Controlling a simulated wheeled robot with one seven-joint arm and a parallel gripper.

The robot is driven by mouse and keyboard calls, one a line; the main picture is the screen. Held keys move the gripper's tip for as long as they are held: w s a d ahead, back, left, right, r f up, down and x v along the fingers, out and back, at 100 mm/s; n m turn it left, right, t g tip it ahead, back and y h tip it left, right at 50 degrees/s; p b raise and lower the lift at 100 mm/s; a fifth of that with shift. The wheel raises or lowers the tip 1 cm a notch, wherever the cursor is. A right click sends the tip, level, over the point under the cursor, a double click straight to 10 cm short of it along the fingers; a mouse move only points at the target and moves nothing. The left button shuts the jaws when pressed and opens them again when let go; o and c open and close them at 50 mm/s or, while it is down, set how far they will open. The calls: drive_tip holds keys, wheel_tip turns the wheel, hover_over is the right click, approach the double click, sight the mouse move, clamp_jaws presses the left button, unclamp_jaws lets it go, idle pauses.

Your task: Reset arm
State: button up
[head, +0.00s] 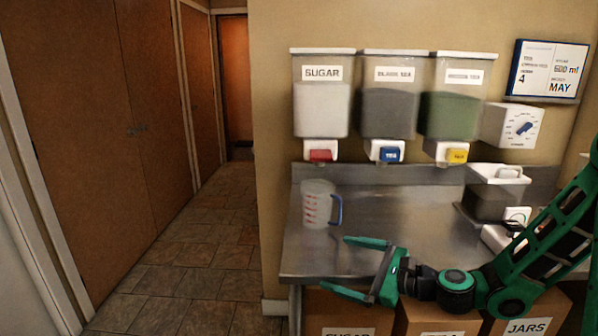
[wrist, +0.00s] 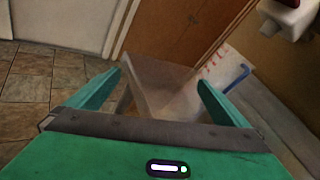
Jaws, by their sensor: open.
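My green gripper (head: 335,266) is open and empty, with its fingers spread over the front left edge of the metal counter (head: 370,225). In the wrist view its two fingers (wrist: 158,90) stand wide apart with nothing gripped between them. A clear measuring jug (head: 317,205) with red marks and a blue handle stands upright on the counter, behind my gripper and apart from it in the head view. The jug also shows in the wrist view (wrist: 213,75), just beyond the right finger, partly hidden by it.
Wall dispensers for sugar (head: 322,105), black tea (head: 388,110) and a green-filled one (head: 450,112) hang above the counter. A lidded container (head: 490,200) stands at the right. Cardboard boxes (head: 525,320) sit below the counter front. The tiled floor (head: 200,240) at left is clear.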

drive_tip(key=s+d+f+n+g+h, duration=0.3)
drive_tip(key=s+f+n+g+h, duration=0.4)
drive_tip(key=n, duration=0.6)
drive_tip(key=s+d+r+n+t+h, duration=0.1)
drive_tip(key=s+d+r+n+h, duration=0.3)
drive_tip(key=d+r, duration=0.35)
drive_tip(key=s+d+r+n+t+h, duration=0.1)
drive_tip(key=s+d+r+n+h, duration=0.1)
drive_tip(key=s+d+r+n, duration=0.45)
drive_tip(key=s+d+f+m+g, duration=0.2)
drive_tip(key=s+d+m+g, duration=0.2)
drive_tip(key=s+d+m, duration=0.5)
drive_tip(key=s+d, duration=0.3)
drive_tip(key=s, duration=0.3)
drive_tip(key=shift+d+f+g+y, duration=0.3)
drive_tip(key=shift+g, duration=0.1)
